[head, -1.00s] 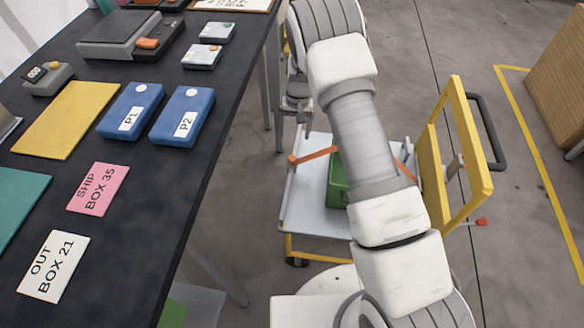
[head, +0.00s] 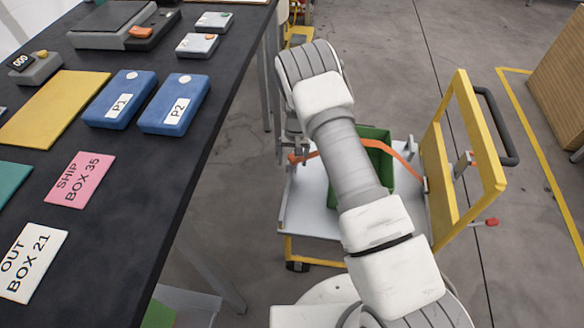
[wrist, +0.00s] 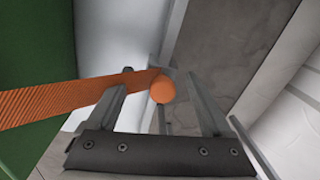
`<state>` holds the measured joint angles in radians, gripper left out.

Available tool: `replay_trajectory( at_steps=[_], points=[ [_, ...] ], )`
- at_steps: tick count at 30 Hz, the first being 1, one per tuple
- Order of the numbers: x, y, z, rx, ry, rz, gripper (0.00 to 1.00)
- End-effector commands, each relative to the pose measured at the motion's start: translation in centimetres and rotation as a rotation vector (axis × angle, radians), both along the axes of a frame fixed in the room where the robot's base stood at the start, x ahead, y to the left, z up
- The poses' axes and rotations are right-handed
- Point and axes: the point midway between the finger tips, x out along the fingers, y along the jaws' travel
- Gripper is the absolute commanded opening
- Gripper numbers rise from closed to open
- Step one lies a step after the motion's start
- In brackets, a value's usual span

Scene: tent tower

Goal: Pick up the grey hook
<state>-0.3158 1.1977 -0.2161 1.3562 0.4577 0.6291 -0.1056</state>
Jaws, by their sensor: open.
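The orange strap (head: 335,147) runs across the green bin (head: 376,134) on the cart, from the yellow frame side to the cart's left edge. At its left end is an orange round knob (head: 293,158), which also shows in the wrist view (wrist: 163,91). My gripper (wrist: 160,85) is open, with a finger on each side of the strap end and knob. Whether the fingers touch anything cannot be told. In the head view my gripper (head: 298,147) is small, above the cart's left edge.
The cart's pale deck (head: 305,205) lies below my arm, and its yellow frame (head: 470,155) with a black handle stands at right. The dark table (head: 150,190) with blue P1 and P2 boxes is at left. Grey floor is open between table and cart.

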Motion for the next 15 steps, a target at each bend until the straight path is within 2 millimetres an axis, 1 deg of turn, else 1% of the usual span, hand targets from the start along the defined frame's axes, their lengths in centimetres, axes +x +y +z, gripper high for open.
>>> replay_trajectory(
  at_steps=[1, 7, 8, 9, 14, 15],
  points=[
    [0.04, 0.03, -0.54, 0.000, -0.001, 0.001, 0.84],
    [0.05, 0.04, -0.46, 0.000, -0.001, 0.000, 0.84],
    [0.04, 0.04, -0.46, 0.000, -0.001, 0.000, 0.82],
    [0.04, 0.04, -0.46, 0.000, -0.001, 0.000, 0.75],
    [0.03, 0.03, -0.46, 0.000, -0.001, 0.000, 0.46],
    [0.03, 0.03, -0.46, 0.000, -0.001, 0.000, 0.39]
  ],
)
